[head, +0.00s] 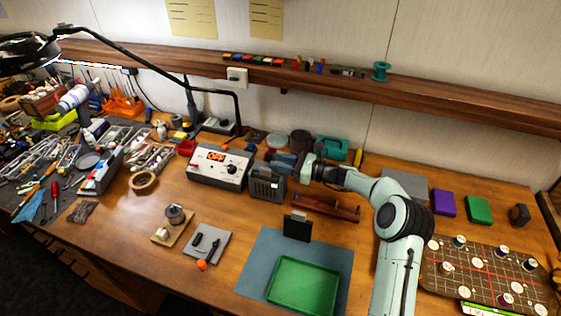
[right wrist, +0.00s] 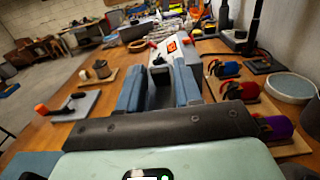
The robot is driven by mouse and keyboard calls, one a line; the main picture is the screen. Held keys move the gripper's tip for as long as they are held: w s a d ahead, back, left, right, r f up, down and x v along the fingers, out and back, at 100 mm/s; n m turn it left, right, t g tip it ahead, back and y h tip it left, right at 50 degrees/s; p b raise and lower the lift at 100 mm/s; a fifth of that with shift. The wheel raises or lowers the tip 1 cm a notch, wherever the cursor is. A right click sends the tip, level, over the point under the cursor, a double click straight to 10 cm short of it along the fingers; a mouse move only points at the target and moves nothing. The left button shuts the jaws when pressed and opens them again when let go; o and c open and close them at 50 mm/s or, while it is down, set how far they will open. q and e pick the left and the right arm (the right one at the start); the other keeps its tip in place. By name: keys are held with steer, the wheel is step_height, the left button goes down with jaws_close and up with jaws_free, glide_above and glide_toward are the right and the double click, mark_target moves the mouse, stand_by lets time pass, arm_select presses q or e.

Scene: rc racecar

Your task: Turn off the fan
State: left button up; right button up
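The small dark grey box (head: 268,186), with a grille front and a small green-lit spot near its top, looks like the fan; it stands upright on the bench. My right gripper (head: 277,160) is just above and behind its top edge in the head view. In the right wrist view its two blue-grey fingers (right wrist: 159,88) are spread apart. A dark shape, probably the top of the fan (right wrist: 160,70), shows between and beyond the fingers. I cannot tell whether they touch it. My left gripper is not in view.
A grey control box (head: 219,168) with an orange "OFF" display stands left of the fan. A brown rack (head: 325,207) lies to its right. A green tray (head: 303,286) on a blue mat (head: 250,265) lies in front. Bare bench lies in front of the control box.

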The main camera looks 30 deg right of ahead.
jaws_close()
steer(key=shift+w+a+r+g+h+p, duration=0.15)
steer(key=shift+r+g+h+p, duration=0.15)
steer(key=shift+g+p, duration=0.15)
steer(key=shift+w+a+r+g+h+p, duration=0.15)
steer(key=shift+r+g+h+p, duration=0.1)
steer(key=shift+g+h+p, duration=0.15)
steer(key=shift+w+r+g, duration=0.1)
steer(key=shift+g, duration=0.25)
steer(key=g+h, duration=0.1)
steer(key=w+a+g+h, duration=0.1)
steer(key=h, duration=0.1)
steer(key=shift+r+g, duration=0.2)
steer(key=shift+g, duration=0.2)
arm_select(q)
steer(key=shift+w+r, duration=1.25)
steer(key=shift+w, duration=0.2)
arm_select(e)
steer(key=shift+w+a+g+h, duration=0.15)
steer(key=shift+w+g+h, duration=0.05)
steer(key=shift+g+h, duration=0.3)
steer(key=shift+w+a+g+h, duration=0.15)
steer(key=shift+g+h, duration=0.25)
steer(key=shift+g, duration=0.2)
